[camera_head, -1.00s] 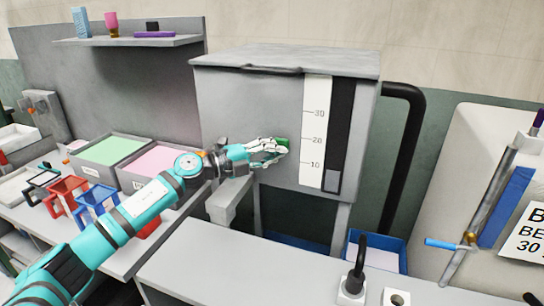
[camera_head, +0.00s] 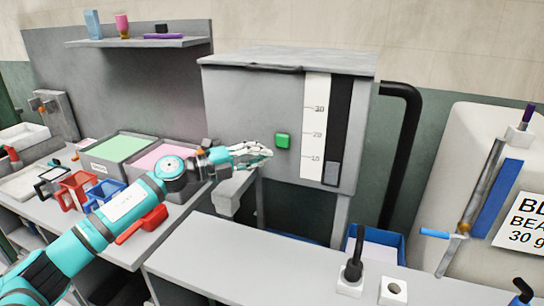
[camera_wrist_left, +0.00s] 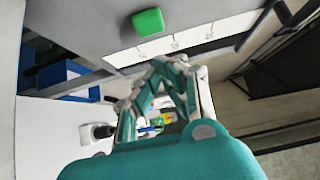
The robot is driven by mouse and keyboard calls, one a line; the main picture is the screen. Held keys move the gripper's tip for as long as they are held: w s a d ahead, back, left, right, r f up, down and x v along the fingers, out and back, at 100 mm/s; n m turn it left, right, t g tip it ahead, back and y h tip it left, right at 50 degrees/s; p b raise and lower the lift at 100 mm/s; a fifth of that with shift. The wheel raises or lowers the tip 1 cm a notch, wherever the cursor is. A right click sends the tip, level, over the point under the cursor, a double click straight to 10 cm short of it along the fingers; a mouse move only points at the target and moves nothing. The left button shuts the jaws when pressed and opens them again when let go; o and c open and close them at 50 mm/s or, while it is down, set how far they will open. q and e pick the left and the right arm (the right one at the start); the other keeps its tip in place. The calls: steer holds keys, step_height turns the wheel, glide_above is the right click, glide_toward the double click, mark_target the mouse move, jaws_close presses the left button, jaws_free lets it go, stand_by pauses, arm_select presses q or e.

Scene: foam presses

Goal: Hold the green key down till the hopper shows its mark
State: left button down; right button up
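The green key (camera_head: 282,140) is a square button on the front of the grey hopper (camera_head: 245,105). It also shows in the left wrist view (camera_wrist_left: 148,22), unobstructed. The hopper has a white scale (camera_head: 315,125) marked 10, 20 and 30 beside a dark window (camera_head: 339,115). The grey fill in the window (camera_head: 331,172) has its top a little below the 10 line. My left gripper (camera_head: 268,150) is just left of the key and apart from it. Its fingertips come together in the left wrist view (camera_wrist_left: 172,66), with nothing held. My right gripper is out of view.
A grey bench (camera_head: 240,255) runs below the hopper, its left part clear. A black-handled lever (camera_head: 353,262) stands on it. Trays with green (camera_head: 120,147) and pink sheets and red and blue frames lie left, near my arm. A blue bin (camera_head: 375,250) sits beneath the hopper.

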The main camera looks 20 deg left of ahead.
arm_select(q)
steer(key=b+v, duration=0.2)
steer(key=v, duration=0.4)
steer(key=shift+a+f, duration=0.25)
steer(key=shift+a, duration=0.2)
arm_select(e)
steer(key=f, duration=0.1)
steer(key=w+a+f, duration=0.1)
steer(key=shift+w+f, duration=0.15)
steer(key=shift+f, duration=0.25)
arm_select(q)
steer(key=shift+w, duration=0.1)
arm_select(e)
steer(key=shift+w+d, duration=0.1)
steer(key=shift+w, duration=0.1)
